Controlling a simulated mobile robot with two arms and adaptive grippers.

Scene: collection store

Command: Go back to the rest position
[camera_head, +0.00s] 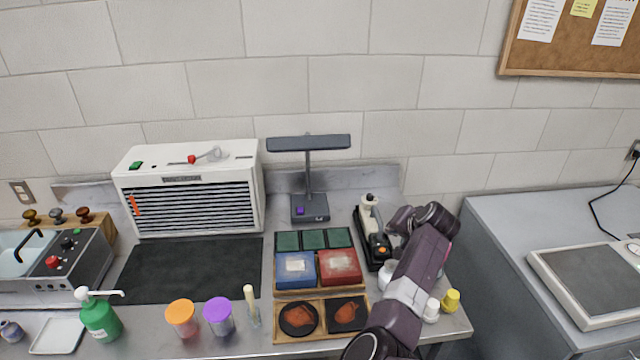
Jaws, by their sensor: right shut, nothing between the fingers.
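My right arm reaches in from the bottom right over the bench. My right gripper (398,222), at the far end of that arm, is small and partly hidden by my own arm links. It is shut and empty, near the black and white device (371,232) at the right of the bench. My left gripper is not in view.
Blue (296,268) and red (339,266) boxes sit in a wooden tray, with a second tray (323,320) in front. Orange (182,317) and purple-lidded (219,316) jars, a green pump bottle (99,316), a white slatted unit (190,187) and a lamp (309,142) stand leftward. The black mat (190,270) is clear.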

